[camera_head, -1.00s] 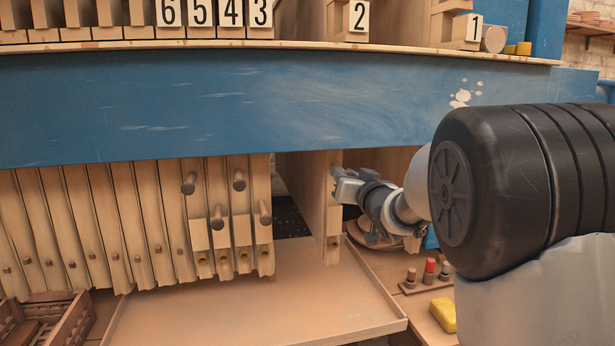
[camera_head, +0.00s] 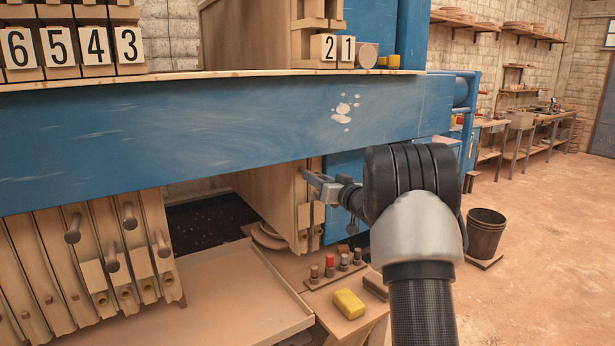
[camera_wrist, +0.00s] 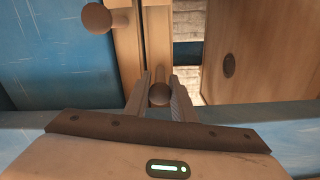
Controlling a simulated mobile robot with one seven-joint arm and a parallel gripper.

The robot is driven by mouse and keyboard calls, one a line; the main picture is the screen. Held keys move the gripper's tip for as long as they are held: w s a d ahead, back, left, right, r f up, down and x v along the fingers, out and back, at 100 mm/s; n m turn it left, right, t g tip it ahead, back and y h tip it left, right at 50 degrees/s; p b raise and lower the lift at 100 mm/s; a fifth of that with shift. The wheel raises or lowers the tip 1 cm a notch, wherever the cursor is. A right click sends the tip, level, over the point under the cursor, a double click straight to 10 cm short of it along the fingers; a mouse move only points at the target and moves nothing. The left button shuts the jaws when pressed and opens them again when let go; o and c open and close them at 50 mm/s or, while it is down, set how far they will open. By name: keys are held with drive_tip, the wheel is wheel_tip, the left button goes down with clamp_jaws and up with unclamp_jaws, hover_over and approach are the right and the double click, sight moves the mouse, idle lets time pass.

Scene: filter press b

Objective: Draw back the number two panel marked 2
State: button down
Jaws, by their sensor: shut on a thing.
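Panel 2, a wooden plate with its number card 2 (camera_head: 328,47) on top, hangs at the right end of the press. Its broad wooden side (camera_head: 265,190) shows below the blue beam. Panel 1, with card 1 (camera_head: 347,49), stands right against it or nearly so. My gripper (camera_head: 306,175) is at the front edge of panel 2, under the beam. In the wrist view my gripper (camera_wrist: 160,90) is shut around a round wooden peg (camera_wrist: 160,96) on the panel's edge. A second peg (camera_wrist: 97,16) shows at upper left there.
Panels 3 (camera_head: 129,45), 4, 5 and 6 stand packed at the left, with a wide gap between them and panel 2. The blue beam (camera_head: 200,130) runs above my gripper. Below are a tray (camera_head: 220,310), small bottles (camera_head: 330,266) and a yellow block (camera_head: 348,304).

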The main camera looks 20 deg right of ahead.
idle(0.3)
drive_tip(key=c, duration=1.5)
unclamp_jaws()
drive_tip(key=v, duration=1.7)
drive_tip(key=shift+s+r, duration=0.1)
drive_tip(key=shift+s, duration=0.15)
